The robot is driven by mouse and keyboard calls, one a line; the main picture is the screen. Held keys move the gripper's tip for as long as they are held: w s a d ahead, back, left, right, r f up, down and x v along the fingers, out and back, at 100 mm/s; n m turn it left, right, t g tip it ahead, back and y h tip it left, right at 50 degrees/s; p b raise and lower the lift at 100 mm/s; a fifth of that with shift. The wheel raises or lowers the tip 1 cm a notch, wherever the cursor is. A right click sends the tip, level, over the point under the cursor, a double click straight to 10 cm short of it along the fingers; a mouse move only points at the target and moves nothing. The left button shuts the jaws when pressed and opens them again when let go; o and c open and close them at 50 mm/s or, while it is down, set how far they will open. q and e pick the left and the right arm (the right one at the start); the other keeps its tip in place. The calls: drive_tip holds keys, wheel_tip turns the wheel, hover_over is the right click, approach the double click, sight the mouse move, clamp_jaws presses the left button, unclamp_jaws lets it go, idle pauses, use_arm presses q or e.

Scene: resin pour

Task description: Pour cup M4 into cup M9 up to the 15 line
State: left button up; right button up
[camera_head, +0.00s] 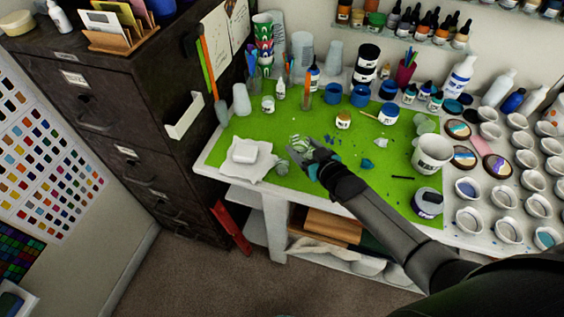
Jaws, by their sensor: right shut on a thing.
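My right gripper (311,158) is over the front of the green mat, left of the middle, its arm coming in from the lower right. It is shut on what looks like a small clear cup (299,143), partly hidden by the fingers. Another small clear, round thing (282,167), perhaps a cup, is just left of the fingers on the mat. I cannot tell whether the two touch. No M4 or M9 label or 15 line is readable at this size. My left gripper is not in view.
The green mat (385,180) lies on a white table. A folded white cloth (243,153) is to the left. A big white cup (433,153) and a lidded jar (427,203) stand right, near many small cups. Bottles and stacked cups line the back. A dark cabinet (100,110) stands left.

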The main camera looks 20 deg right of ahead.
drive_tip(key=shift+a+r, duration=0.1)
drive_tip(key=shift+r, duration=0.1)
wheel_tip(320, 180, up, 2)
drive_tip(key=shift+p, duration=1.2)
drive_tip(key=shift+f, duration=0.1)
